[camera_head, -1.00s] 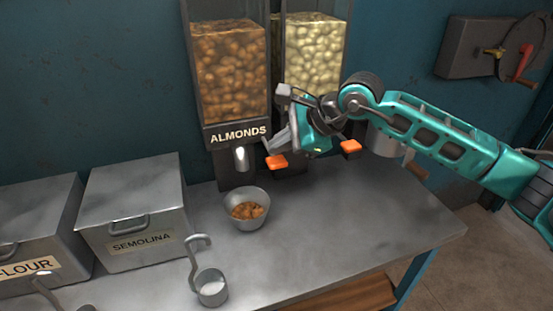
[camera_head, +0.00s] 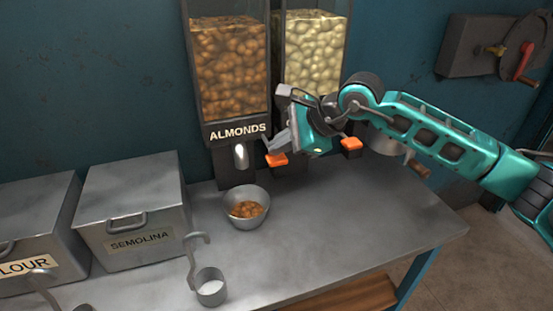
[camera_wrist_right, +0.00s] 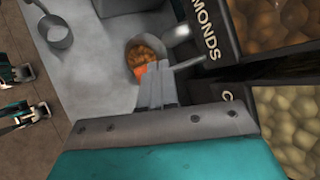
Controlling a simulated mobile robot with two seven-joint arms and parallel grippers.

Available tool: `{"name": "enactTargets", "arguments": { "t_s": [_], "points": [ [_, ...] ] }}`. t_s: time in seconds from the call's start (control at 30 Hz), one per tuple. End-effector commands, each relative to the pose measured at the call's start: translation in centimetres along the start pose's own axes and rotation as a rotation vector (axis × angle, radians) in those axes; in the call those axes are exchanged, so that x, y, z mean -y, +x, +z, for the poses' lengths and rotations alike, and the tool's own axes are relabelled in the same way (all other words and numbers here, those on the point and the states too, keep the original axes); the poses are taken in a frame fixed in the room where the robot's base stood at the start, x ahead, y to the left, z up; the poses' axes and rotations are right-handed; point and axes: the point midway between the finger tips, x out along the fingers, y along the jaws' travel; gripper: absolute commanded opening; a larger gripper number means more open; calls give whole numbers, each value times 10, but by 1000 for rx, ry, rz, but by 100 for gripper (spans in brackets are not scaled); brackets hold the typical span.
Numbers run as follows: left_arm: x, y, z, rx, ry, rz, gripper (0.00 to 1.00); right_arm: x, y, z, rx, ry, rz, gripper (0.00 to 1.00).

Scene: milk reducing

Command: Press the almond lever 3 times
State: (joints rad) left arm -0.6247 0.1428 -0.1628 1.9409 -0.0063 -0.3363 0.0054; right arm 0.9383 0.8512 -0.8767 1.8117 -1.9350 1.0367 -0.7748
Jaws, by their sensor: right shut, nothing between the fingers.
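The almond dispenser (camera_head: 229,70) stands against the back wall with its ALMONDS label above a metal spout (camera_head: 241,156). Its lever ends in an orange tab (camera_head: 277,160) to the right of the spout. My right gripper (camera_head: 278,145) is shut and empty, its tips just above the orange tab. In the right wrist view the shut fingers (camera_wrist_right: 157,85) overlap the lever, and the orange tip (camera_wrist_right: 141,71) shows beside them; contact cannot be told. A metal bowl (camera_head: 232,218) below the spout holds some almonds (camera_head: 247,209). My left gripper is not in view.
A second dispenser (camera_head: 314,50) with pale nuts stands to the right, with its own orange tab (camera_head: 351,144). A semolina box (camera_head: 128,185), a flour box (camera_head: 35,215) and a metal scoop (camera_head: 211,292) are on the table.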

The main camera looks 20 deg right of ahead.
Motion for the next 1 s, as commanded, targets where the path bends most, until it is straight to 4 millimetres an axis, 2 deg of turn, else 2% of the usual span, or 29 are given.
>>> {"name": "enactTargets", "arguments": {
  "t_s": [1.0],
  "points": [
    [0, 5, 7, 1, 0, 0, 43, -4, 6, -4, 0, 0, 0, 0]
  ]
}}
